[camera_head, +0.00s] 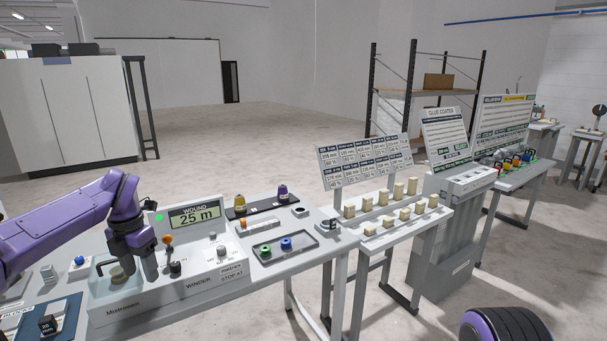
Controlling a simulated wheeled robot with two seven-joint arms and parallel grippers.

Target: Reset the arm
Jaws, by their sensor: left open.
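My left arm (70,228) comes in from the left, purple with dark joints. My left gripper (137,274) points down over the left part of the white winder box (195,287). It is open, and I see nothing held in it. An orange-tipped lever (168,241) stands right of the gripper. My right gripper is not in view.
Right of the winder, a tray (283,246) holds a green and a blue spool. A table (385,222) carries several cream blocks before a label board (365,160). The glue coater (445,135) stands farther right. A shelf rack (425,93) and open floor lie behind.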

